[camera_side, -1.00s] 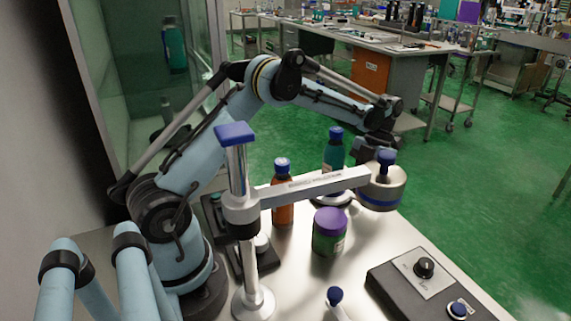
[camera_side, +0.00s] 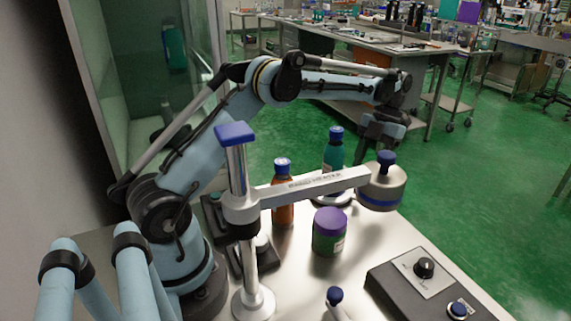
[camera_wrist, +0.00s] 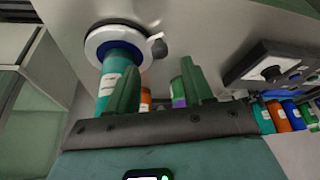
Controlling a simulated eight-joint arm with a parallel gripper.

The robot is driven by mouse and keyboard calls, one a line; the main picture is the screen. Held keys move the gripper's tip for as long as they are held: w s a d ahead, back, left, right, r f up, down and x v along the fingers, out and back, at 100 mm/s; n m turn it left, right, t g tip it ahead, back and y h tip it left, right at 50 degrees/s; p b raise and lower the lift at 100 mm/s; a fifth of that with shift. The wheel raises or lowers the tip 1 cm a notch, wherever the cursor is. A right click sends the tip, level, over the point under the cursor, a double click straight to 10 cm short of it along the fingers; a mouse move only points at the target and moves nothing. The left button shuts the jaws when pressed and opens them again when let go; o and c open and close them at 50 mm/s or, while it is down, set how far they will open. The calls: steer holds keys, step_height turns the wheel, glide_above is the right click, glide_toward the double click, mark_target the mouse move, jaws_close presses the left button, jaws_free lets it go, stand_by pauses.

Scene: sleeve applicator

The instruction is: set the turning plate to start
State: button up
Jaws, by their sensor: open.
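The turning plate (camera_side: 343,202) is a pale disc beneath the teal bottle (camera_side: 334,155), partly hidden by the grey stand arm in the side view.
The stand arm (camera_side: 305,187) carries the heater head (camera_side: 381,188) at its right end, close to my gripper. A brown bottle (camera_side: 283,207) and a purple-lidded jar (camera_side: 329,232) stand nearby. A control box (camera_side: 420,283) sits front right. The bench between jar and box is bare.

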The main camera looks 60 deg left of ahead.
steer(key=v, duration=0.6)
steer(key=shift+r, duration=0.2)
steer(key=s+d+n+t+y, duration=0.5)
steer(key=s+d+n+t, duration=0.1)
steer(key=s+t, duration=0.15)
steer(key=x, duration=0.8)
steer(key=s+x, duration=0.1)
steer(key=x, duration=0.3)
steer(key=shift+s+a+f, duration=0.1)
stand_by(0.5)
jaws_close()
